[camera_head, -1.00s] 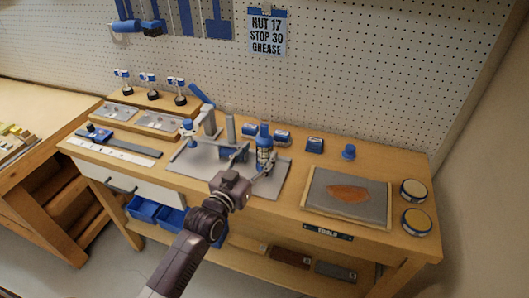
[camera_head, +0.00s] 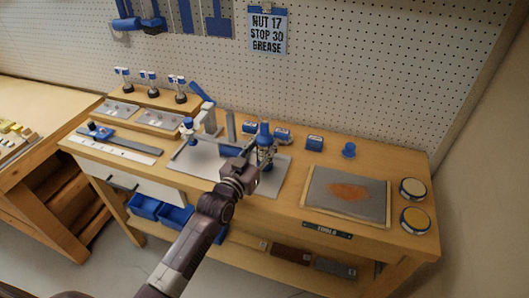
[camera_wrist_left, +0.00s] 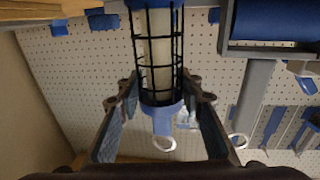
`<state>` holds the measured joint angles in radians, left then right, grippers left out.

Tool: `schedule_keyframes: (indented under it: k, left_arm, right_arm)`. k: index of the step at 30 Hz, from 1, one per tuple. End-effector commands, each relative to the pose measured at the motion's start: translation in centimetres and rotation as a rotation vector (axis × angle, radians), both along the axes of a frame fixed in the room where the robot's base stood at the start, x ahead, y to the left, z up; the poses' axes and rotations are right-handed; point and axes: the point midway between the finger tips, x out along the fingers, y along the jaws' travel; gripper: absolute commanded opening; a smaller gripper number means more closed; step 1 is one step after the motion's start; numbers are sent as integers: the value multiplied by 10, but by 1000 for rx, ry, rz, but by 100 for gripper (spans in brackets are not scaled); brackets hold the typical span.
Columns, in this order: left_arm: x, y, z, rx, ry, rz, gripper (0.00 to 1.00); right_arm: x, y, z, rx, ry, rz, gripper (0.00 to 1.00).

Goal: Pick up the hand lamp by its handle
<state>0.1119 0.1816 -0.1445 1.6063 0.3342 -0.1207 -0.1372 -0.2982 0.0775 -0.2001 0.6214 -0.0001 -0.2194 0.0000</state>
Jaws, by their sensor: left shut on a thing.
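The hand lamp (camera_head: 264,132) stands upright on the grey plate in the middle of the bench, with a blue top and a dark wire cage below. My left gripper (camera_head: 257,160) is at it from the front and hides part of its lower body. In the left wrist view the lamp (camera_wrist_left: 158,45) shows its black cage around a pale tube, a blue end piece and a white ring. The fingers of my left gripper (camera_wrist_left: 162,85) lie on both sides of the cage near that blue end, shut on the lamp. My right gripper is not in view.
A pegboard (camera_head: 370,70) closes the back.

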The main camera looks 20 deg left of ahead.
Motion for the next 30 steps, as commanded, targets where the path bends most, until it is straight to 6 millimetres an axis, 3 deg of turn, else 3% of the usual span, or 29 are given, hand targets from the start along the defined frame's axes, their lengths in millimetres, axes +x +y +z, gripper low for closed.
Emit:
schedule_keyframes:
  k: [4,12,17,22,30]
  left_arm:
    - [0,0,2,-1,-4,0,0]
    - [0,0,4,-1,-4,0,0]
    - [1,0,16,-1,-7,0,0]
    - [1,0,51,-3,-12,0,0]
    - [0,0,132,0,-13,1,0]
  right_arm:
    - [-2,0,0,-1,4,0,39]
    - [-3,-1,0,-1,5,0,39]
    - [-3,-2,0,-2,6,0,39]
    - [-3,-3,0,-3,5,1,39]
    - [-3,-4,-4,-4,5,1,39]
